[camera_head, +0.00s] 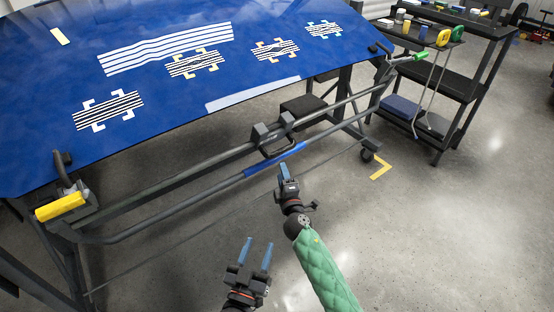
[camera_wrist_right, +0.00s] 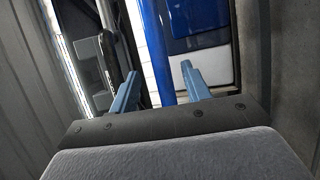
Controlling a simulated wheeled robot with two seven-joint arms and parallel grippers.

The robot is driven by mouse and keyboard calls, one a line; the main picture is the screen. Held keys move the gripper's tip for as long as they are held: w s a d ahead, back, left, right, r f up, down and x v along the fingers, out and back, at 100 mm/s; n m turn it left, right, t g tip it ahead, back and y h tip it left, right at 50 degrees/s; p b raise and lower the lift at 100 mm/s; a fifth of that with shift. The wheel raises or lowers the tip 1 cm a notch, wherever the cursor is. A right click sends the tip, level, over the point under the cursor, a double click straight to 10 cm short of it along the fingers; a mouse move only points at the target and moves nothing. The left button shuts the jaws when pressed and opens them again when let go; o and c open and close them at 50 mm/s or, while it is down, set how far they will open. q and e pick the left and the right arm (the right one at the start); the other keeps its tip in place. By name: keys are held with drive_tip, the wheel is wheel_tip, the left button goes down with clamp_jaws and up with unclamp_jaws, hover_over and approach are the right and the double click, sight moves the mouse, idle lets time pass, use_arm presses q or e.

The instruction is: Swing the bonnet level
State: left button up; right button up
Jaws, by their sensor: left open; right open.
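The bonnet (camera_head: 150,75) is a large glossy blue panel held on a dark frame, with striped patches and corner marks on it. Its near edge runs slantwise up to the right in the head view; how far it tilts is hard to tell. A grey bar below that edge has a blue grip section (camera_head: 275,160). My right gripper (camera_head: 285,168) is open just below this section. In the right wrist view the blue bar (camera_wrist_right: 156,45) shows between the open fingers (camera_wrist_right: 158,88). My left gripper (camera_head: 258,247) is open and empty, lower, over bare floor.
A yellow handle (camera_head: 60,206) sits at the frame's left corner, and a green-ended lever (camera_head: 412,57) at its right. A dark shelf cart (camera_head: 452,85) with tapes and small items stands at the right. The floor (camera_head: 430,240) at lower right is clear.

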sight(277, 158)
drive_tip(key=shift+a+r, duration=0.1)
drive_tip(key=shift+a, duration=0.05)
drive_tip(key=shift+w+r, duration=0.1)
drive_tip(key=shift+w, duration=0.15)
drive_tip(key=shift+x, duration=3.6)
drive_tip(key=shift+c, duration=0.2)
clamp_jaws()
